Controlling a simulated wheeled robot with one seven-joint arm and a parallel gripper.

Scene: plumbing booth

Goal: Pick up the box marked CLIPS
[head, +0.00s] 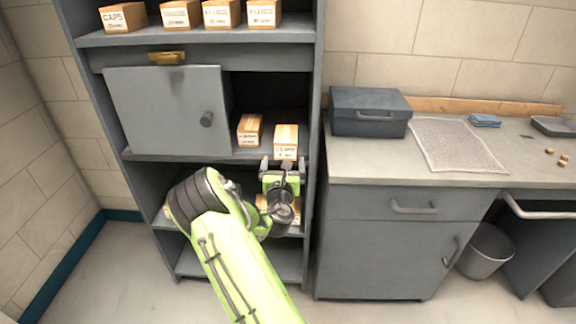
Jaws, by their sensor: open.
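A cardboard box (286,141) with a white label stands on the middle shelf of the grey cabinet, near its right wall. Its small print starts with "CL" and looks like CLIPS, but is blurred. My gripper (283,163) is open and empty, just in front of and slightly below this box, its two fingers spread about as wide as the box. I cannot tell whether they touch it. A second box (249,129) stands to its left, its label too small to read.
A grey door (165,109) with a dark knob covers the left of the middle compartment. Several boxes, one marked CAPS (123,17), line the top shelf. Boxes below are partly hidden by my arm. Right, a counter (362,160) holds a dark toolbox (369,112).

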